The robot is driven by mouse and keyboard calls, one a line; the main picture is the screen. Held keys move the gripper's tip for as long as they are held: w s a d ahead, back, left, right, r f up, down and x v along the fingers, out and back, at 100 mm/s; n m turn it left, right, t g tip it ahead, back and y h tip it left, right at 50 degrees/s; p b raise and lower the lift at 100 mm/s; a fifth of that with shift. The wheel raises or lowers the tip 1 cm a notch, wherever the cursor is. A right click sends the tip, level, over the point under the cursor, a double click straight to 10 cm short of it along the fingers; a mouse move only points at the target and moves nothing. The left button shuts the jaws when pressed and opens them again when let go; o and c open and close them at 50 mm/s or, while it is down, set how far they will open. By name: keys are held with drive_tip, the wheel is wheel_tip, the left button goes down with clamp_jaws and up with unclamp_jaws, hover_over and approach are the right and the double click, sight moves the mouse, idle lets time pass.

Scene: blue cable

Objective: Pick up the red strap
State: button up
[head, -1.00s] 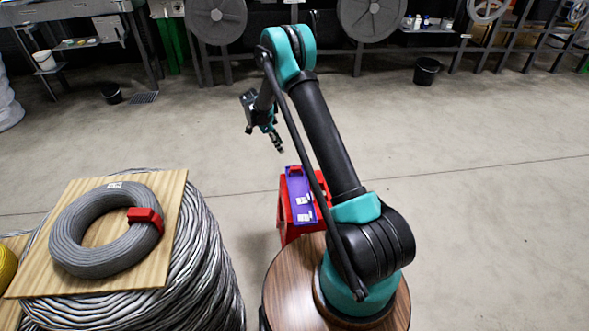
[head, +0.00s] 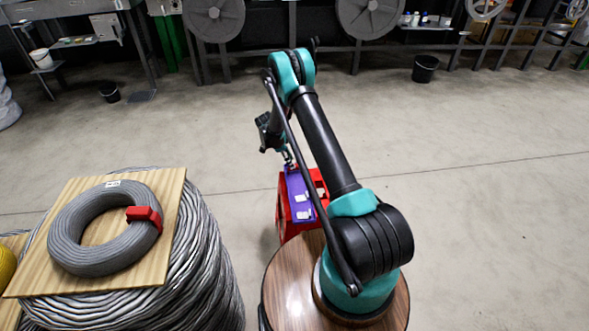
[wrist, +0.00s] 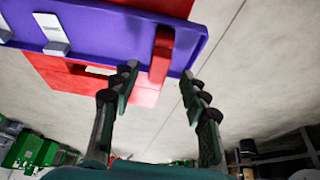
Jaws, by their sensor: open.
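A small red strap-like piece (wrist: 162,53) lies at one end of the purple tray (wrist: 110,36) in the wrist view. My open gripper (wrist: 159,74) points at it, with one fingertip to each side of the piece in the picture and nothing held. I cannot tell the remaining distance. In the head view my gripper (head: 289,159) is at the far end of the purple tray (head: 295,183), and the piece there is hidden or too small to tell. Another red strap (head: 144,217) is around the grey cable coil (head: 85,253) at the left.
The tray is on a red stand (head: 285,218) beside my round wooden-topped base. White-labelled items (head: 302,198) lie in the tray. The coil sits on a wooden board (head: 130,277) atop a big cable drum. Open floor (head: 480,200) lies to the right.

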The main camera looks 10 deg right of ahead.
drive_tip(key=x, duration=0.4)
drive_tip(key=shift+d, duration=0.25)
drive_tip(key=c, duration=0.9)
